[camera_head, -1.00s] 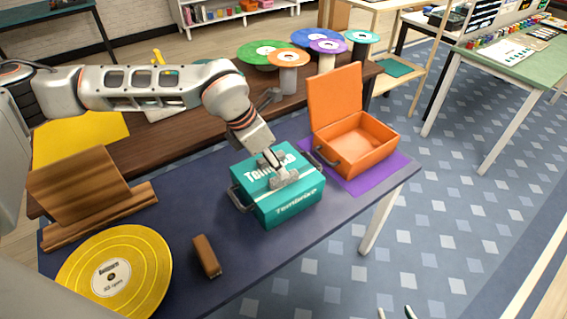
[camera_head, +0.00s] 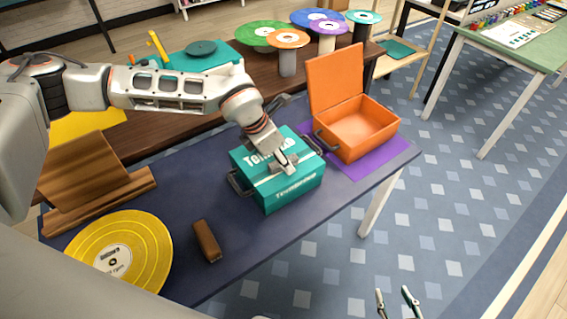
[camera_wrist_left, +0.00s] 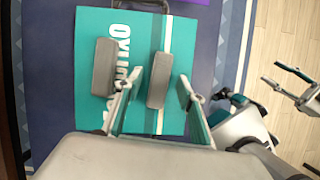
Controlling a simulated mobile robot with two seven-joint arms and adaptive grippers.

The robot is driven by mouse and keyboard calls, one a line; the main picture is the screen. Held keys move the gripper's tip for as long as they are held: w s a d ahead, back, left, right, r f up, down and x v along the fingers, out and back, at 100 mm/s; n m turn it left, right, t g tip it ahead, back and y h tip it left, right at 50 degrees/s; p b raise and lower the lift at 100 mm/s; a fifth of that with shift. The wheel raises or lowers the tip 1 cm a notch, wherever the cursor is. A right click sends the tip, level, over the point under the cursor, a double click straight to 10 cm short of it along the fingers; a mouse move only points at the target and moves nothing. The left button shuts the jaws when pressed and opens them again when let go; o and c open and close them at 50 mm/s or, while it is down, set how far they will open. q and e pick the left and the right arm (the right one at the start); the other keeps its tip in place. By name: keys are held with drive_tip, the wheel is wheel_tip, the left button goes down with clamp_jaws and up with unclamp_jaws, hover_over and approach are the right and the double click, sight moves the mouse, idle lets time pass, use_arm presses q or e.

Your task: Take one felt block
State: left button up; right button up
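Two grey blocks, seemingly the felt blocks, lie on the lid of a teal case (camera_wrist_left: 88,35) in the left wrist view. One grey block (camera_wrist_left: 160,80) is between the fingers of my left gripper (camera_wrist_left: 161,82), with a gap visible on both sides. The other grey block (camera_wrist_left: 104,67) is beside it, outside the left finger. In the head view my left gripper (camera_head: 287,166) is low over the teal case (camera_head: 292,190) and hides most of the blocks. My right gripper (camera_head: 396,298) is open and empty over the floor, away from the table.
An open orange case (camera_head: 365,128) stands on a purple mat (camera_head: 388,160) to the right. A brown block (camera_head: 206,241) and a yellow record (camera_head: 150,245) lie at the table's front left. A wooden stand (camera_head: 85,190) is behind the record. Dark tabletop is clear around the brown block.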

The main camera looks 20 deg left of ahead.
use_arm(q)
drive_tip(key=shift+f, duration=0.2)
idle(0.5)
drive_tip(key=shift+c, duration=0.4)
drive_tip(key=c, duration=0.8)
